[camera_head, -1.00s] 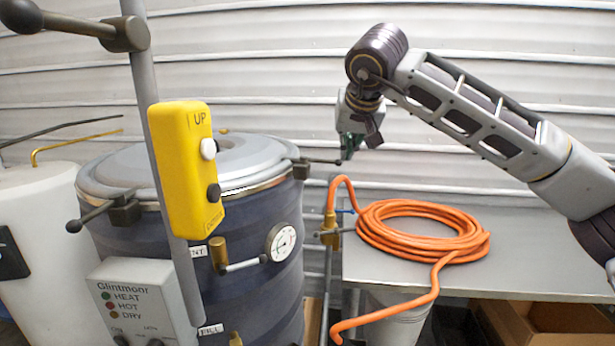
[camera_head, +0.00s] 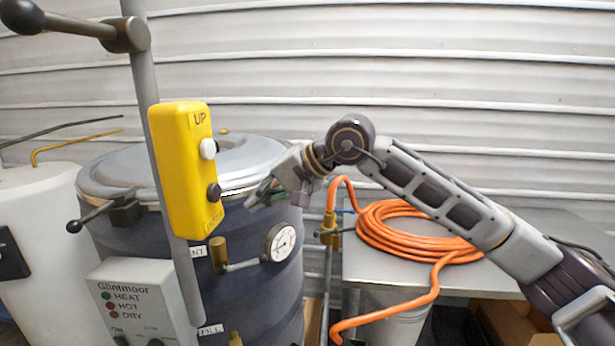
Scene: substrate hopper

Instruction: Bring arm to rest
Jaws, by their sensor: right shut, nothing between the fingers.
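My right arm reaches in from the right of the head view, over the table and the hose. Its gripper (camera_head: 254,198) is in front of the near right rim of the dark drum-shaped vessel (camera_head: 262,310), just right of the yellow control box. The fingers point left and slightly down, are shut, and hold nothing. The wrist hides part of the vessel's rim and its right lid clamp. My left arm and gripper are not in view.
A yellow UP control box (camera_head: 188,168) hangs on a grey pole close left of the gripper. A gauge (camera_head: 281,242) and valve sit below it. A coiled orange hose (camera_head: 400,232) lies on the grey table (camera_head: 390,285). A white tank (camera_head: 40,250) stands at left.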

